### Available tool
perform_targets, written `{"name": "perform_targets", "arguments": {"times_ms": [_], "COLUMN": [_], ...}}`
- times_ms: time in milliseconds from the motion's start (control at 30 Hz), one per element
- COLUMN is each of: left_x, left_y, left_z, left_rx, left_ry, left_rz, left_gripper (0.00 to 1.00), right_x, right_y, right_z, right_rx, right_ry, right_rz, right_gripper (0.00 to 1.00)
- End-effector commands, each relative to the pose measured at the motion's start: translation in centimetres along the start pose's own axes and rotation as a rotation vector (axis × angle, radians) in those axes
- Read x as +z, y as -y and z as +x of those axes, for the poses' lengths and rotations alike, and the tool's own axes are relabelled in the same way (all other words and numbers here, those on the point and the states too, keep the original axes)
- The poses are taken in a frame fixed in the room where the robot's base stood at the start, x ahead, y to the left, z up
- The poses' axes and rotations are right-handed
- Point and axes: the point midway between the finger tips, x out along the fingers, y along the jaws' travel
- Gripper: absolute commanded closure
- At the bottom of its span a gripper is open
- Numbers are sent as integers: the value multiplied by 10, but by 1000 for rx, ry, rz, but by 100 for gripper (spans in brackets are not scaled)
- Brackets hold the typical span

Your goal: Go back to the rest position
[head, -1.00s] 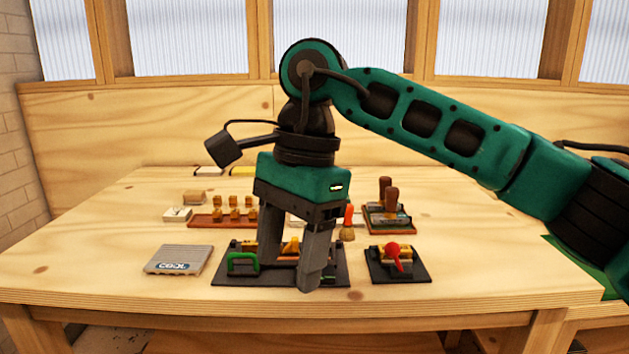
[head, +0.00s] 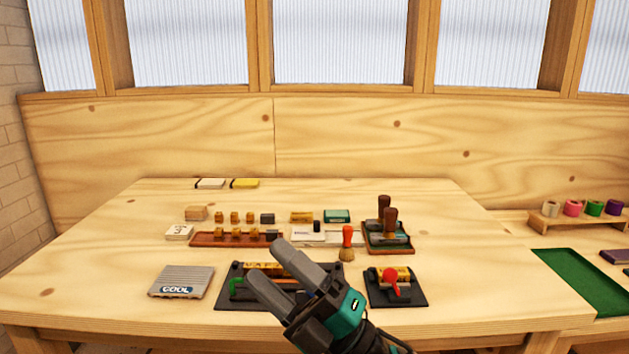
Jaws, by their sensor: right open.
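My right gripper (head: 272,272) is open, low in the middle of the head view, with its arm coming up from the bottom edge. Its two grey fingers point up and left, and nothing shows between them. In the picture they cover part of a black fixture (head: 226,296) that has a green handle and brass-coloured pieces. My left gripper is not in view.
The wooden table (head: 90,250) holds a grey COOL plate (head: 181,282), a small black fixture with a red knob (head: 391,283), a brush (head: 347,243), wooden-handled tools (head: 387,220) and a brown tray (head: 197,240). Foil rolls (head: 572,208) stand on a rack at right, beyond a green mat (head: 585,280).

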Motion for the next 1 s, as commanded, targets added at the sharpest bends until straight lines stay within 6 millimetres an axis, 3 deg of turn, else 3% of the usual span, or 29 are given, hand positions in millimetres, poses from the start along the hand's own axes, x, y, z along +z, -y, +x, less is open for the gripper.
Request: {"name": "perform_targets", "arguments": {"times_ms": [133, 300, 367, 500, 600, 700, 800, 1000], "left_x": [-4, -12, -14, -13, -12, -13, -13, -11], "left_y": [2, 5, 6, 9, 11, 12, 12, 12], "left_z": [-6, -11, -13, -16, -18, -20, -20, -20], "left_rx": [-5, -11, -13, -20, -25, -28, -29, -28], "left_ry": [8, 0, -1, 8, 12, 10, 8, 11], "left_rz": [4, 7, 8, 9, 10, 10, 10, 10], "left_gripper": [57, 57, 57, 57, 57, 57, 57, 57], "right_x": [41, 58, 53, 26, 2, -16, -25, -27], "right_y": [26, 64, 77, 100, 108, 111, 112, 113], "right_z": [-70, -176, -218, -309, -355, -384, -398, -401], "right_rx": [-32, -60, -66, -75, -75, -73, -70, -71], "right_ry": [385, 821, 974, 1297, 1466, 1574, 1627, 1639], "right_rz": [304, 635, 745, 964, 1070, 1134, 1165, 1171], "right_gripper": [39, 39, 39, 39, 39, 39, 39, 39]}}
